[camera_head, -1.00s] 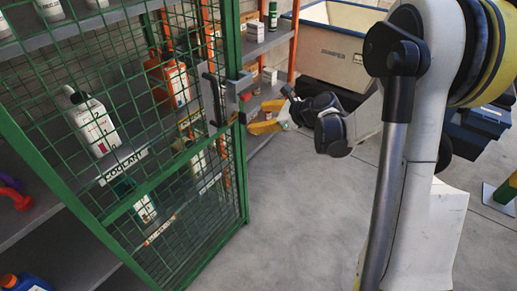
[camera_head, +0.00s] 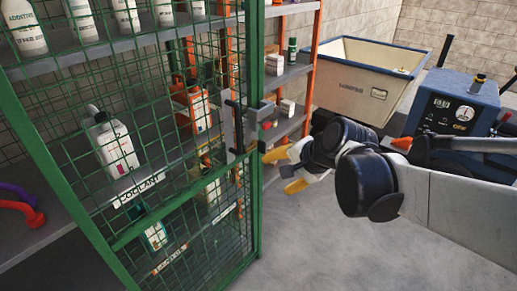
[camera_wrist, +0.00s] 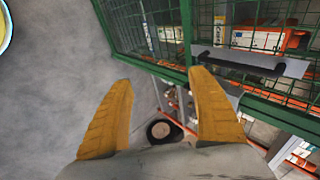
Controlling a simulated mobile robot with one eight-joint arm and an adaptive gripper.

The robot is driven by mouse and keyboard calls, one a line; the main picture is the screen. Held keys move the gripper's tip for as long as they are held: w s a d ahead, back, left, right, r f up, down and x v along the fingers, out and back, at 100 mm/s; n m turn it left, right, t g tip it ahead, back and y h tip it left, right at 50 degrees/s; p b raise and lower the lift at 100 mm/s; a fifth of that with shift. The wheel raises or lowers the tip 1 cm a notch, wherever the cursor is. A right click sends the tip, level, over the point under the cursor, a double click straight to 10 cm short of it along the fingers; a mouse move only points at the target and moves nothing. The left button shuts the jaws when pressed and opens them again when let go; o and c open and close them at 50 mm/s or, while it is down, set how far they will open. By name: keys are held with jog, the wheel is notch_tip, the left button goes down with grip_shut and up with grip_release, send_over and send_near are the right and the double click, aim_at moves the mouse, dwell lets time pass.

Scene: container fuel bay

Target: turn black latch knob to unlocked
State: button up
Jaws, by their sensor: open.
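The green mesh cage door (camera_head: 253,215) stands at the left in the head view. A grey latch plate (camera_head: 262,110) and a long black handle (camera_head: 238,127) are on its right edge. A small dark part (camera_head: 261,147) below the plate may be the black latch knob; it is too small to be sure. My gripper (camera_head: 284,170) has its yellow fingers apart and empty, just right of the door edge. In the wrist view, my gripper (camera_wrist: 162,78) straddles no object, and the black handle (camera_wrist: 238,63) lies beyond its right finger. The knob is not clearly seen there.
Shelves behind the mesh hold a white coolant jug (camera_head: 115,147), an orange container (camera_head: 192,105) and bottles. A cream bin (camera_head: 365,82) and a blue machine (camera_head: 455,105) stand behind my arm. Clear floor (camera_head: 320,240) lies below the gripper.

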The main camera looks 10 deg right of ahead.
jog(key=shift+s+n, duration=0.6)
jog(key=shift+s, duration=0.25)
jog(key=shift+s, duration=0.1)
jog(key=s+d+f+n+h, duration=0.1)
jog(key=s+n+h, duration=0.2)
jog(key=s+n, duration=0.7)
jog(key=shift+s+d, duration=0.35)
jog(key=shift+s, duration=0.9)
